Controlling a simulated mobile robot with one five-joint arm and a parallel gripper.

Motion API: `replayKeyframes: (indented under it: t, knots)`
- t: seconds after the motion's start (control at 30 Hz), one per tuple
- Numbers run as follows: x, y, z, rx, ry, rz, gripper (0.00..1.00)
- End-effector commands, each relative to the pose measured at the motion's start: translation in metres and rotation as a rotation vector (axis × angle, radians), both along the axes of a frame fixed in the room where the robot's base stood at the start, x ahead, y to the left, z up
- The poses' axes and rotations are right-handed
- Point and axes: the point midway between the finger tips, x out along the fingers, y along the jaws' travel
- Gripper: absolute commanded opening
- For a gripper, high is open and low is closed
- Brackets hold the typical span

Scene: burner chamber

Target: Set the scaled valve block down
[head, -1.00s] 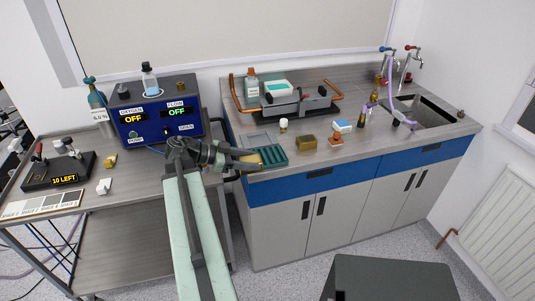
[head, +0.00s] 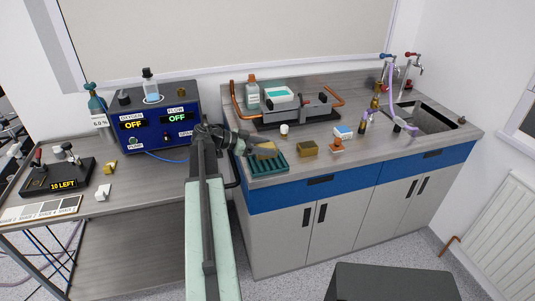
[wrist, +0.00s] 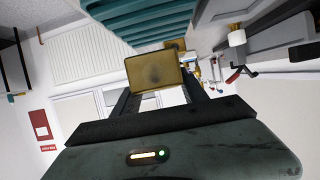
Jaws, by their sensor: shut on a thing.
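My gripper (head: 254,148) is shut on a tan-brass block (head: 265,150), which I take to be the scaled valve block. In the wrist view the block (wrist: 153,72) sits between the two dark fingers (wrist: 160,98), its near face showing a dark smudge. In the head view the block appears over the back part of a teal ridged tray (head: 268,168) at the counter's front left. The ridged tray (wrist: 140,18) also shows beyond the block in the wrist view. I cannot tell whether block and tray touch.
A second brass block (head: 307,148) stands on the counter right of the tray. An orange item (head: 336,146) and a blue-white box (head: 343,131) lie further right, with a small white-topped pot (head: 284,130) behind. The blue control box (head: 155,122) stands left of my arm.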

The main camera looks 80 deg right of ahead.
Motion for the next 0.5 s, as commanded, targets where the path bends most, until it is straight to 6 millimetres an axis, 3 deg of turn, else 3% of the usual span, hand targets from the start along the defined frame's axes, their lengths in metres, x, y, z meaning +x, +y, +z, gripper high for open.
replayKeyframes:
  t: [0.13, 0.3, 0.5]
  knots:
    - [-0.005, -0.013, -0.001, -0.001, 0.001, -0.001, 0.00]
    - [-0.005, -0.012, -0.039, 0.000, 0.001, 0.000, 0.00]
    - [-0.005, -0.012, -0.036, 0.000, 0.001, 0.000, 0.00]
